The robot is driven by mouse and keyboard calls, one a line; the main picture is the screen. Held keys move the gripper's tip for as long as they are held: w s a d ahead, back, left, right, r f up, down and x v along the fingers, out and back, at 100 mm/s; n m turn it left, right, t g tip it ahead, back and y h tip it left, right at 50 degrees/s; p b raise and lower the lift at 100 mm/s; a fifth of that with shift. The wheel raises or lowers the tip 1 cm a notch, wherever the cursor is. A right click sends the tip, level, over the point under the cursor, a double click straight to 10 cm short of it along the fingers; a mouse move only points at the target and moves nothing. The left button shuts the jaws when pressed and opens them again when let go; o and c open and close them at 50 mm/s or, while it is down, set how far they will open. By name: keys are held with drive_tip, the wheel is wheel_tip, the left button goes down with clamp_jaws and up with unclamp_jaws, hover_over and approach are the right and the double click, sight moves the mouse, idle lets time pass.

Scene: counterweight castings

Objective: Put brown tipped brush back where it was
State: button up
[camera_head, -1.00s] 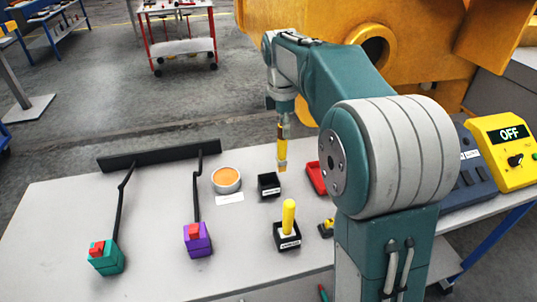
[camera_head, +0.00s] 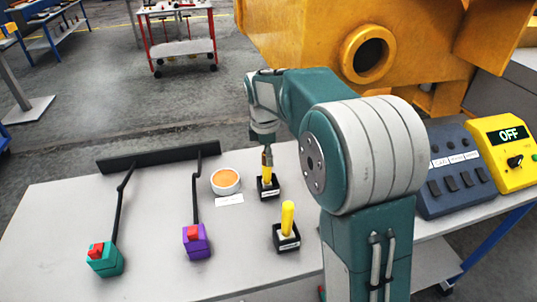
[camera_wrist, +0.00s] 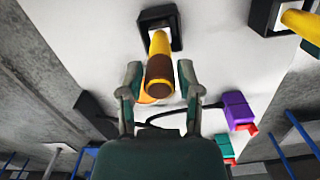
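The brown tipped brush (camera_head: 267,174) stands upright in the small black holder (camera_head: 268,193), right of the orange-filled bowl. In the wrist view its yellow body and brown end (camera_wrist: 159,75) point toward the camera, with the other end inside the holder (camera_wrist: 146,17). My gripper (camera_head: 266,156) is above the holder at the brush's top. In the wrist view my gripper's fingers (camera_wrist: 160,80) are spread on both sides of the brown end, with a gap on each side. The brush's lower end is hidden in the holder.
A plain yellow brush (camera_head: 288,219) stands in a second black holder (camera_head: 287,242) in front. A white bowl with orange contents (camera_head: 225,181) is to the left. Purple (camera_head: 197,241) and teal (camera_head: 104,259) blocks with black rods lie further left. A control panel (camera_head: 455,170) is at right.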

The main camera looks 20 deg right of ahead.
drive_tip(key=shift+r, duration=0.15)
wheel_tip(320, 180, up, 12)
drive_tip(key=shift+a, duration=0.45)
drive_tip(key=s+f+m+t, duration=0.2)
drive_tip(key=s+m, duration=0.6)
drive_tip(key=s, duration=0.5)
drive_tip(key=s+f+m+t, duration=0.3)
drive_tip(key=s+m, duration=0.5)
drive_tip(key=s, duration=0.6)
drive_tip(key=shift+s+d+f+t+y, duration=0.3)
drive_tip(key=shift+f+y, duration=0.1)
drive_tip(key=shift+f, duration=0.3)
